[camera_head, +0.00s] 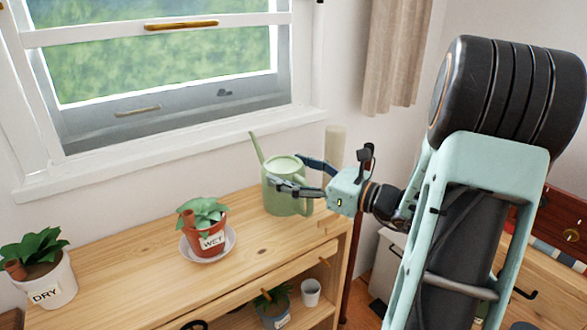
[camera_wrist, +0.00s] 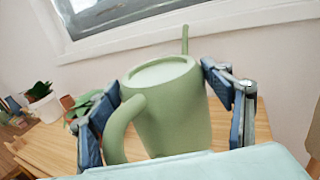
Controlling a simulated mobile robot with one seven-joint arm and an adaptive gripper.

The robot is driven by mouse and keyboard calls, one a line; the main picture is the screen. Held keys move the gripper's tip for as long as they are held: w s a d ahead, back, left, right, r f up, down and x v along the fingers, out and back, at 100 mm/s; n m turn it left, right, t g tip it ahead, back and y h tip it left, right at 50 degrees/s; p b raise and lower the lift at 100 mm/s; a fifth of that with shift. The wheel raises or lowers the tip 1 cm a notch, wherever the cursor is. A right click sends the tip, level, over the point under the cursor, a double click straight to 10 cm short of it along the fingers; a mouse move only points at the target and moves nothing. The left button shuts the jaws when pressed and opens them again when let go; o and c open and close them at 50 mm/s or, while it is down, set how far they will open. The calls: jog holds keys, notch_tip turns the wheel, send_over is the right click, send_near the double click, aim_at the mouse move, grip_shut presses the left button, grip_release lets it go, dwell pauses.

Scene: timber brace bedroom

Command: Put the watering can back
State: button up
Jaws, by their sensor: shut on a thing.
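The green watering can (camera_head: 284,197) is upright at the right end of the wooden cabinet top (camera_head: 140,252), with its spout rising at the left. It appears to rest on the wood, but I cannot tell for sure. My gripper (camera_head: 300,177) reaches in from the right and is shut on the can's body. In the wrist view the can (camera_wrist: 172,108) fills the space between my two blue-padded fingers (camera_wrist: 165,112); its handle faces the camera at lower left. The can's underside is hidden in the wrist view.
A terracotta pot labelled WET (camera_head: 212,243) stands on a saucer left of the can. A white pot labelled DRY (camera_head: 50,281) is at the far left. A shelf below holds a plant (camera_head: 272,306) and a white cup (camera_head: 311,292). The window wall is close behind.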

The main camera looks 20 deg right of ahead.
jog(key=shift+f+b, duration=0.65)
jog(key=shift+f, duration=1.5)
jog(key=shift+w+a+f, duration=0.1)
jog(key=shift+w, duration=0.3)
jog(key=o, duration=2.1)
jog(key=shift+s+f, duration=0.1)
jog(key=shift+f, duration=0.15)
jog(key=shift+r, duration=0.15)
jog(key=p+v, duration=0.1)
jog(key=v, duration=1.1)
